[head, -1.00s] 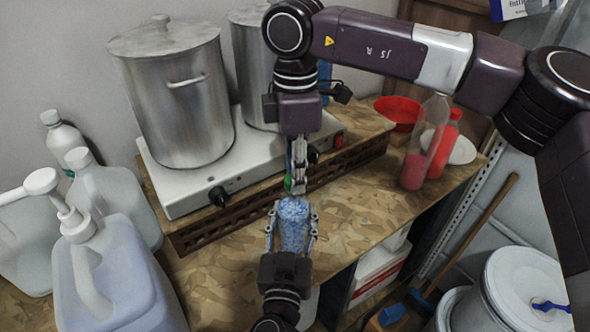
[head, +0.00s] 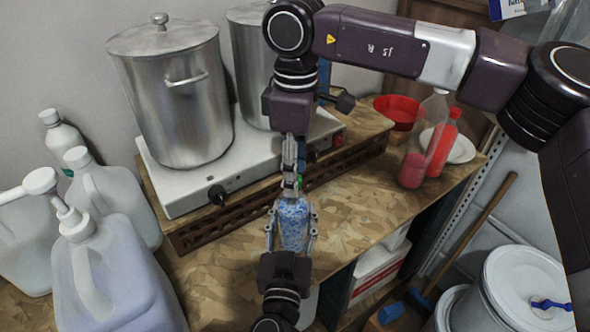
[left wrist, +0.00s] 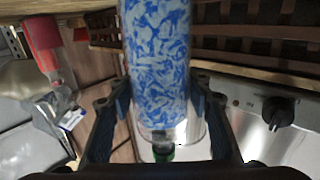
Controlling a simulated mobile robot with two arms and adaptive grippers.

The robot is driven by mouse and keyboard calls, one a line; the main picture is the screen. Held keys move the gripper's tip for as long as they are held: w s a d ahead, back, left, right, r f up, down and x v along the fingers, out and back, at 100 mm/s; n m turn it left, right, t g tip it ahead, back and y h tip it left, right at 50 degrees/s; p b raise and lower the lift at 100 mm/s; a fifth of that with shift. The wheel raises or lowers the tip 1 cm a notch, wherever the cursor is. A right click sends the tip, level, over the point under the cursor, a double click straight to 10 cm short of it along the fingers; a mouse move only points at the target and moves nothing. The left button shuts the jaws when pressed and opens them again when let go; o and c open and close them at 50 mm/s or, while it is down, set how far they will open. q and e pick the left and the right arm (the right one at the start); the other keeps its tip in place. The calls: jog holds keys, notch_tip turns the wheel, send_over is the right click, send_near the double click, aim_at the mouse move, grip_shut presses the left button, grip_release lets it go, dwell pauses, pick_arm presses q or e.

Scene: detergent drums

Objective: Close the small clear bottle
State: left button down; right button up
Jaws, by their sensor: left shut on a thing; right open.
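The small clear bottle (head: 293,226), with blue and white flecked contents, is held over the wooden bench. My left gripper (head: 291,232) is shut around its sides, and its fingers flank the bottle in the left wrist view (left wrist: 158,62). My right gripper (head: 290,192) points down from above, its fingertips overlapping the bottle's top edge in the head view. It is open, though its fingers look close together from here. A small green piece (head: 302,182) shows beside the right fingers. A green piece (left wrist: 163,152) also shows in the left wrist view. The bottle's mouth is hidden.
A hot plate (head: 190,192) with steel pots (head: 172,95) stands behind. Jugs (head: 115,275) crowd the left. A red bowl (head: 397,112) and red bottles (head: 441,145) are at the right. The bench right of the held bottle is clear.

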jog(key=shift+r, duration=2.25)
jog(key=shift+c, duration=0.4)
